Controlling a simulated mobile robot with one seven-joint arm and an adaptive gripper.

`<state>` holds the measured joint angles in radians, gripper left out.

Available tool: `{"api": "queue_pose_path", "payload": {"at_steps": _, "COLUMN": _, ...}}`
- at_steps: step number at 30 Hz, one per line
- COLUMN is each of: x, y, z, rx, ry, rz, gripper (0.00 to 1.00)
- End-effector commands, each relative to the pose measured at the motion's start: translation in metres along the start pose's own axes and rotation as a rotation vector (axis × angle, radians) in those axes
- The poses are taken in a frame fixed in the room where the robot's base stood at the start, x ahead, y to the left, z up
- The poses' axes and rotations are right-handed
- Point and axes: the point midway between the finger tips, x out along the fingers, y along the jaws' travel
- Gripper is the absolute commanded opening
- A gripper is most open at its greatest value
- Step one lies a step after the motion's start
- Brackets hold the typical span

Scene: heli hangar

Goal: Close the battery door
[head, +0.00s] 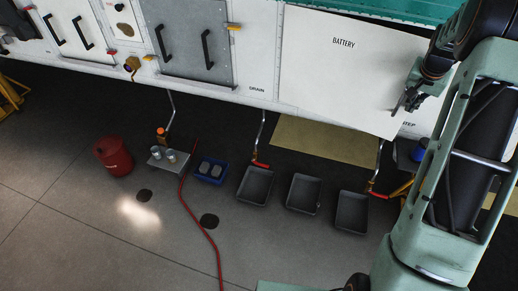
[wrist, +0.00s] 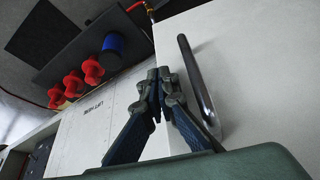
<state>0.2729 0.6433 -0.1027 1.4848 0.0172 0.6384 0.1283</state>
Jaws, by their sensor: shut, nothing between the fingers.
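The battery door (head: 340,75) is a white panel marked BATTERY on the side of the white helicopter body. It looks swung outward, its lower edge slanting down to the right past the body's bottom edge. My gripper (head: 399,106) is in front of the door near its lower right corner. In the wrist view the door (wrist: 255,70) fills the right side and carries a dark bar handle (wrist: 197,80). My gripper (wrist: 164,78) is shut and empty beside the handle, near the door's edge. I cannot tell whether the fingertips touch the door.
Grey trays (head: 303,193) and a blue bin (head: 211,171) stand on the floor below. A grey hatch (head: 187,42) with handles is left of the door. Red caps (wrist: 73,83) show in the wrist view.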

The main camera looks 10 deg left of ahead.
Motion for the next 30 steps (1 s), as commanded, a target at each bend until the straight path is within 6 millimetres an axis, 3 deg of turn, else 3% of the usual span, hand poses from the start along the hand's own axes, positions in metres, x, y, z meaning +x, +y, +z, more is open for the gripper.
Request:
{"api": "queue_pose_path", "payload": {"at_steps": 3, "x": 0.005, "y": -0.001, "z": -0.015, "rx": -0.03, "ry": 0.0, "rz": -0.012, "gripper": 0.0}}
{"api": "queue_pose_path", "payload": {"at_steps": 11, "x": 0.013, "y": -0.004, "z": -0.033, "rx": -0.071, "ry": 0.0, "rz": -0.028, "gripper": 0.0}}
{"api": "queue_pose_path", "payload": {"at_steps": 30, "x": 0.015, "y": -0.005, "z": -0.037, "rx": -0.081, "ry": 0.0, "rz": -0.032, "gripper": 0.0}}
